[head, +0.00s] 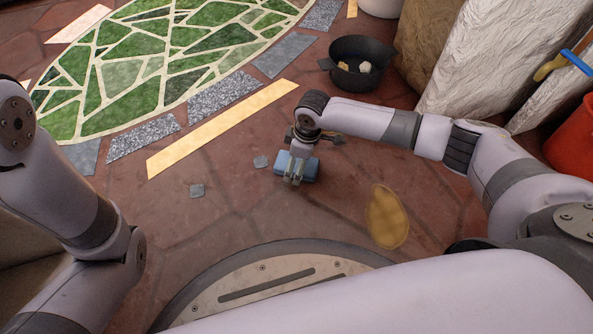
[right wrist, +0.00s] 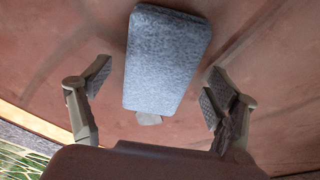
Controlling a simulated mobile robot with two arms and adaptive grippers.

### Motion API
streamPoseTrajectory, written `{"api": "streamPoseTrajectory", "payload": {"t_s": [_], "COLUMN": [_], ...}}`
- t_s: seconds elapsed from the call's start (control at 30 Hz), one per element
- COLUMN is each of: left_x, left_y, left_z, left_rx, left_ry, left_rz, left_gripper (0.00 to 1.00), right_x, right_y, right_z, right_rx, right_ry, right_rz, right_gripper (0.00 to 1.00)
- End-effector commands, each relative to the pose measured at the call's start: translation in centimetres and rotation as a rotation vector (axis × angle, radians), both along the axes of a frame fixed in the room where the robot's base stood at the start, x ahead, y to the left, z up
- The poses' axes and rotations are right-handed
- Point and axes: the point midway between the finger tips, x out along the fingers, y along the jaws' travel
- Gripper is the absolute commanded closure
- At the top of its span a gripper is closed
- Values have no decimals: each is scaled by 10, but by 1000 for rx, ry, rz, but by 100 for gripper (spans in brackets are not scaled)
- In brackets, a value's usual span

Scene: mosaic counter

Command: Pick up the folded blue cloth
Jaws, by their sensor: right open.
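The folded blue cloth (head: 281,161) lies on the reddish tiled surface in the middle of the head view, partly covered by my right gripper (head: 297,176). In the right wrist view the cloth (right wrist: 167,58) looks like a thick blue-grey rounded block. My right gripper is open there (right wrist: 158,76), with one finger on each side of the cloth and a visible gap at both sides. It does not hold the cloth. My left arm shows at the left of the head view, but its gripper is out of view.
A dark pan (head: 358,62) stands behind, near pale stone slabs (head: 490,55) and a red bucket (head: 574,140). A green mosaic (head: 150,60) fills the back left.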

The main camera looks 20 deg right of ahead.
Motion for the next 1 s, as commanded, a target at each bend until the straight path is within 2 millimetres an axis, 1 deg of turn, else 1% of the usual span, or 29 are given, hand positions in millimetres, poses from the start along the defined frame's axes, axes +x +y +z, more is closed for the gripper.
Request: {"api": "streamPoseTrajectory", "payload": {"t_s": [0.03,0.07,0.33,1.0], "left_x": [0,1,1,1], "left_y": [0,0,0,0], "left_z": [-9,-10,-8,-8], "left_rx": [0,0,1,0], "left_ry": [1,2,3,3], "left_rz": [0,0,1,1], "left_gripper": [0,0,0,0], "right_x": [1,1,1,1], "right_y": [1,1,1,1], "right_z": [-8,-9,-7,-7], "right_rx": [0,0,0,1], "right_ry": [-1,-1,-1,-1], "right_rz": [0,0,0,0], "right_gripper": [18,18,19,64]}}
